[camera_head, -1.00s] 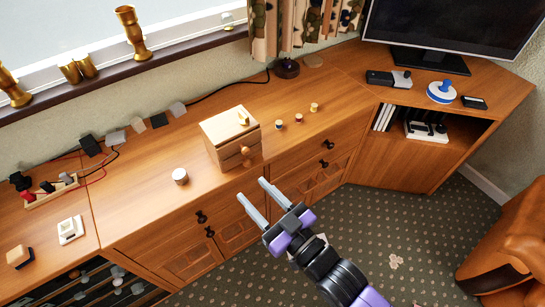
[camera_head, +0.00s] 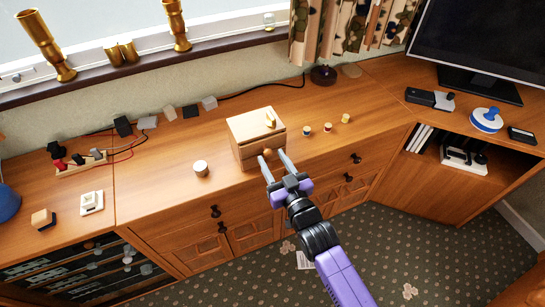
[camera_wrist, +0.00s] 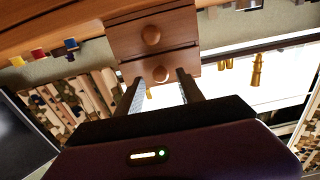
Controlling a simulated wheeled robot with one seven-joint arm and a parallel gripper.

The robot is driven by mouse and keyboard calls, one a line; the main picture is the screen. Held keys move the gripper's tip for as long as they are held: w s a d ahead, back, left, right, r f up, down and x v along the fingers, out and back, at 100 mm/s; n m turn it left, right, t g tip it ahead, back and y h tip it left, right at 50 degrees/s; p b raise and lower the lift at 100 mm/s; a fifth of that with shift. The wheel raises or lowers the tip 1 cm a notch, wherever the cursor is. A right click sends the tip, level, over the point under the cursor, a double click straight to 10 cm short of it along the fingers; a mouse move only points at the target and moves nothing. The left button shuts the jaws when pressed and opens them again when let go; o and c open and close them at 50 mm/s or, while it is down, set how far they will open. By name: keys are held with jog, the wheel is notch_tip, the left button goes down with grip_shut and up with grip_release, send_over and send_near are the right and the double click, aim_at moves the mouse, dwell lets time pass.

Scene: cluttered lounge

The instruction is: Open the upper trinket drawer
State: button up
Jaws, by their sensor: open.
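The small wooden trinket box (camera_head: 247,130) stands on the long sideboard, both drawers closed. Its upper drawer knob (camera_head: 267,153) shows just by my fingertips. My gripper (camera_head: 273,160) is open, its fingers reaching toward the box front. The wrist view is upside down. There the upper drawer (camera_wrist: 183,64) is the lower one in the picture, its round knob (camera_wrist: 160,74) between and just beyond the fingertips (camera_wrist: 158,75). The lower drawer knob (camera_wrist: 151,35) appears above it. I cannot tell whether a finger touches the knob. In the head view the fingers partly hide the box front.
A yellow item (camera_head: 271,119) rests on the box top. A white round canister (camera_head: 201,168) stands left of the box; several small spools (camera_head: 328,128) stand right. The sideboard top (camera_head: 160,190) is clear between. Dark cabinet knobs (camera_head: 215,211) stick out below. Carpet (camera_head: 385,250) is free in front.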

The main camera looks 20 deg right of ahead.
jog(key=shift+w, duration=0.6)
grip_shut()
dwell(1.1)
